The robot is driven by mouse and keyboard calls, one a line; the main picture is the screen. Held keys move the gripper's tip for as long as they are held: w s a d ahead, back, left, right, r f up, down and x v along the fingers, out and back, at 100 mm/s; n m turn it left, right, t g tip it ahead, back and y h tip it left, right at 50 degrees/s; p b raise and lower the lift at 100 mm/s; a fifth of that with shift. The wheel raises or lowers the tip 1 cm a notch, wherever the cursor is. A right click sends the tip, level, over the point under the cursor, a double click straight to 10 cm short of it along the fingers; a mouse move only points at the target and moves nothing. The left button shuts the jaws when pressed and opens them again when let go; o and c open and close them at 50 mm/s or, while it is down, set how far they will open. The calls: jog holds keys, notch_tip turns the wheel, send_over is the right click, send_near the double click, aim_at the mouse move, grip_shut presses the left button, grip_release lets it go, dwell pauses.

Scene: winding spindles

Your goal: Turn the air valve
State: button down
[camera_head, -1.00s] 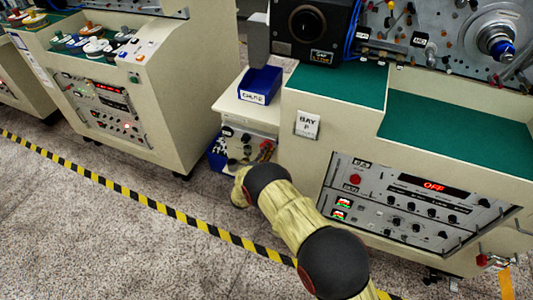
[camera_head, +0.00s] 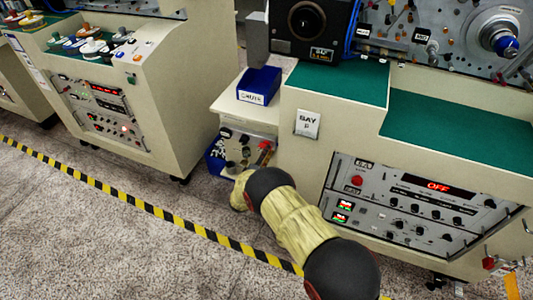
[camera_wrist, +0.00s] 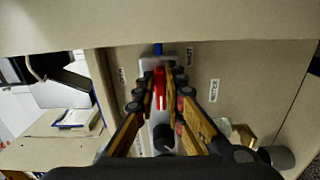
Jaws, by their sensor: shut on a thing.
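In the wrist view, the air valve's red handle (camera_wrist: 160,84) stands upright on a pale metal body (camera_wrist: 152,124), with a blue tube above it. The body is fixed to a beige panel. My gripper (camera_wrist: 163,92) has its two orange-and-black fingers on either side of the red handle, closed in on it. The fingers partly cover the handle's sides and the valve body, so the exact contact is hard to see.
A blue bin (camera_head: 259,85) sits on the shelf above the side panel. The large cabinet (camera_head: 300,165) stands close on the right, another console (camera_head: 180,110) on the left. Striped floor tape (camera_head: 150,207) crosses open floor. A dark cylinder (camera_wrist: 278,157) is at the wrist view's lower right.

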jog(key=shift+f, duration=0.1)
jog(key=c, duration=1.8)
grip_release()
jog(key=shift+c, duration=0.2)
jog(key=v, duration=1.2)
